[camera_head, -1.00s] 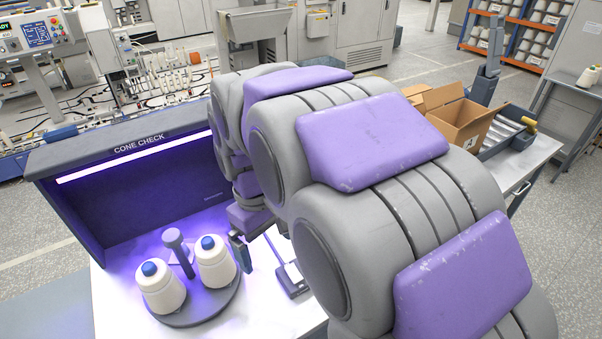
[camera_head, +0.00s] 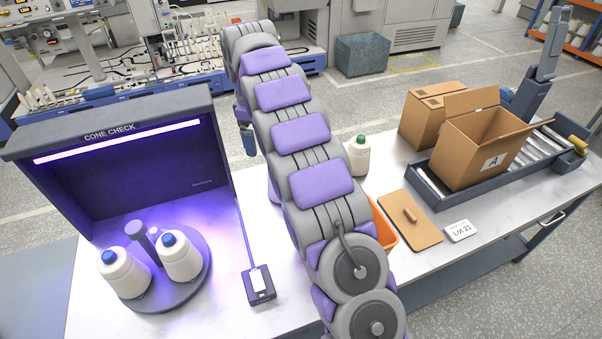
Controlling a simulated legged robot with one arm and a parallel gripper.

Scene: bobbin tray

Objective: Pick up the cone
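Two white yarn cones with blue tips stand on a dark round stand (camera_head: 160,298) at the left: a left cone (camera_head: 124,274) and a right cone (camera_head: 181,257). A third white cone with a green tip (camera_head: 359,160) stands on the table just right of my arm, its lower part partly hidden.
A lit hood marked CONE CHECK (camera_head: 120,160) stands behind the stand. A small dark device (camera_head: 259,287) lies right of it.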

